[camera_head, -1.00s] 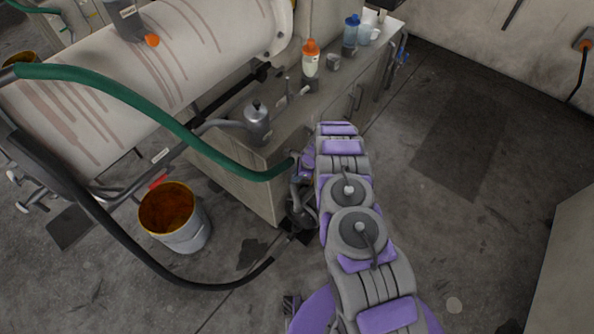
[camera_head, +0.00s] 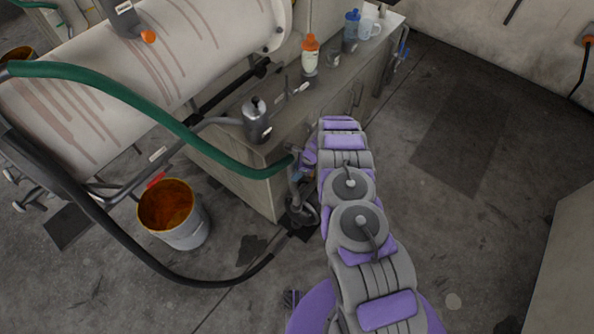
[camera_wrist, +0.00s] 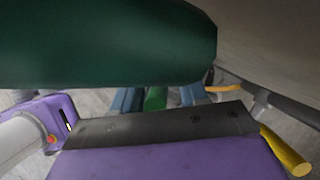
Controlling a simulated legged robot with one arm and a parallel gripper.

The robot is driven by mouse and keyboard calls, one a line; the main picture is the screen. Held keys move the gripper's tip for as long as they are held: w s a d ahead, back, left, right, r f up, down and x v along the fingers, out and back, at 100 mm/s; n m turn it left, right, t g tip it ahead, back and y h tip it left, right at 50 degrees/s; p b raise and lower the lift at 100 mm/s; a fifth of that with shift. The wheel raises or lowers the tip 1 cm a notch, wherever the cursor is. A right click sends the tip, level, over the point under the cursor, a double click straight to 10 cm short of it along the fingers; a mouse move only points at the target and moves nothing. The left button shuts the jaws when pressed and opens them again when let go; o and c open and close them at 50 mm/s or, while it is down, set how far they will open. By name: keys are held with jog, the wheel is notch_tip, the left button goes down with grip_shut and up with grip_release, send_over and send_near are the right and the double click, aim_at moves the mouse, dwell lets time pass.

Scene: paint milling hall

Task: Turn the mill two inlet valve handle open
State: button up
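My gripper (camera_head: 310,153) is at the near end of the bench, beside the end of the green hose (camera_head: 240,172), and is mostly hidden by my arm. Just below it a small blue piece (camera_head: 299,176) shows on the grey upright pipe fitting (camera_head: 296,192); I cannot tell if it is the inlet valve handle. In the wrist view the green hose (camera_wrist: 100,45) fills the top, close to my gripper. Blue-grey shapes (camera_wrist: 190,95) and a yellow bar (camera_wrist: 285,152) show around the dark plate. The finger opening is not clear, nor is any contact.
A bucket (camera_head: 190,236) with orange-brown contents stands left of the bench. A black hose (camera_head: 150,268) curves over the floor. A metal canister (camera_head: 257,121) and an orange-capped bottle (camera_head: 310,57) stand on the bench (camera_head: 232,172). The floor at right is clear.

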jog(key=p+v, duration=0.2)
jog(key=v, duration=1.5)
jog(key=shift+r+p, duration=0.2)
jog(key=shift+p, duration=0.15)
jog(key=shift+w, duration=0.1)
